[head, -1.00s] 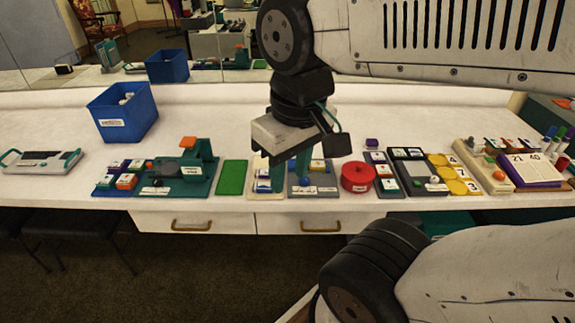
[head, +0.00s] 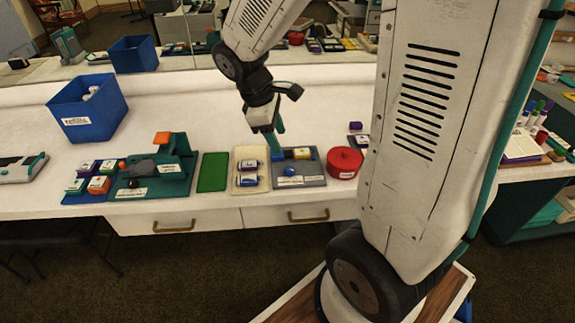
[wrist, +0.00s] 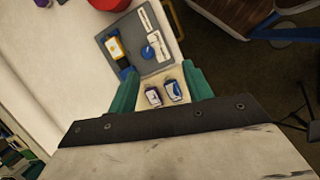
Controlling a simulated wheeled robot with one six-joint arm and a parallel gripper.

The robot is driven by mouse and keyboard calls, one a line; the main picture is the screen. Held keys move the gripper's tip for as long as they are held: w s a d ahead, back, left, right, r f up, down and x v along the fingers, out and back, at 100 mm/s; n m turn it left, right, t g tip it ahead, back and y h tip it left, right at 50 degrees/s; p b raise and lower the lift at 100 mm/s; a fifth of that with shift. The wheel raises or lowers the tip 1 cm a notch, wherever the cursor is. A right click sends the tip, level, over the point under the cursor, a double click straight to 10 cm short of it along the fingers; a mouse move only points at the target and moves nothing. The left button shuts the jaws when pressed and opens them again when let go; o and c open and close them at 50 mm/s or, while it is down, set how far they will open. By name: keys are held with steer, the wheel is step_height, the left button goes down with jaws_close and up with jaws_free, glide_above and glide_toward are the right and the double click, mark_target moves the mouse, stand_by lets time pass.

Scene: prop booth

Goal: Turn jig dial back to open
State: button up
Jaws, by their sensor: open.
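A teal jig (head: 178,165) stands on the counter at the left in the head view, with an orange block (head: 161,138) on top, a dark grey piece (head: 143,166) and a small black knob (head: 133,183). I cannot tell for sure which part is the dial. A grey board (head: 312,168) to its right carries a round blue knob (head: 289,171), a yellow piece and a white label. The board and its blue knob (wrist: 148,52) also show in the wrist view. My gripper (head: 273,148) is open and empty above the counter near this board; its teal fingers (wrist: 162,88) are spread in the wrist view.
A cream tray (head: 239,187) with two small labelled items lies left of the grey board. A green mat (head: 213,172) and a blue bin (head: 88,104) are farther left. A red round container (head: 344,162) is right of the board. Drawers are below.

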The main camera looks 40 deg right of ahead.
mark_target(289, 169)
steer(key=w+d+f+n, duration=0.1)
steer(key=d+f, duration=0.1)
steer(key=f, duration=0.3)
steer(key=w+d+f+n, duration=0.1)
steer(key=f, duration=0.4)
steer(key=w+d+f+n, duration=0.1)
steer(key=d+f, duration=0.1)
steer(key=f, duration=0.4)
steer(key=shift+d+n+g, duration=0.3)
steer(key=shift+n+g, duration=0.1)
steer(key=shift+r, duration=0.1)
steer(key=c, duration=1)
